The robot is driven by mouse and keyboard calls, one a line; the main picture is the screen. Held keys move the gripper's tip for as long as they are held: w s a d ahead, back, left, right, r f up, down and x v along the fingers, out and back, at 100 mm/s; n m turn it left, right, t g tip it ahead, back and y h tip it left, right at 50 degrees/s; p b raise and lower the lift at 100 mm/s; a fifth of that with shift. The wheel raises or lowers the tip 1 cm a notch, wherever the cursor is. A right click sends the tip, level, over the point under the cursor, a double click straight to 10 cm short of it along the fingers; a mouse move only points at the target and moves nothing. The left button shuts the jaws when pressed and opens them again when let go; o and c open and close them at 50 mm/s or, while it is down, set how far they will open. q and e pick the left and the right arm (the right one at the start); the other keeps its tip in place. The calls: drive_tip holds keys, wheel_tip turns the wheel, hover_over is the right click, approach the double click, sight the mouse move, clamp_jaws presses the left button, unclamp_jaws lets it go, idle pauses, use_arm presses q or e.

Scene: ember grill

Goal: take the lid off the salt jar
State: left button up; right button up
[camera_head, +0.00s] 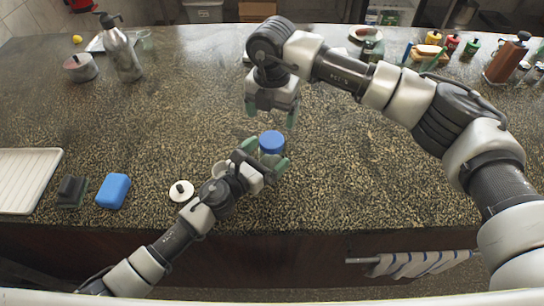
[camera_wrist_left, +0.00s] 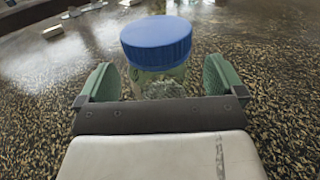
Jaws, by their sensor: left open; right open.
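The salt jar is a small clear jar (camera_wrist_left: 160,82) with pale contents and a ribbed blue lid (camera_head: 272,140) on top. It stands upright on the speckled counter. The blue lid also fills the upper middle of the left wrist view (camera_wrist_left: 156,42). My left gripper (camera_head: 266,158) is open, with a green finger on each side of the jar; in the wrist view gaps show between the fingers and the glass. My right gripper (camera_head: 272,116) is open and empty, pointing down, above and behind the jar in the head view. The jar body is mostly hidden in the head view.
A white lid with a black knob (camera_head: 181,191), a blue sponge (camera_head: 114,191) and a dark block (camera_head: 71,191) lie left of my left arm. A white tray (camera_head: 27,180) is at the far left. The counter right of the jar is clear.

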sight(272, 139)
use_arm(q)
drive_tip(key=shift+x, duration=1.05)
drive_tip(key=c, duration=1.6)
drive_tip(key=shift+c, duration=1)
use_arm(e)
drive_tip(key=shift+m, duration=0.3)
drive_tip(key=m, duration=0.3)
drive_tip(key=shift+f+m, duration=0.15)
drive_tip(key=shift+m, duration=0.15)
wheel_tip(272, 139, down, 8)
drive_tip(key=shift+r, duration=0.15)
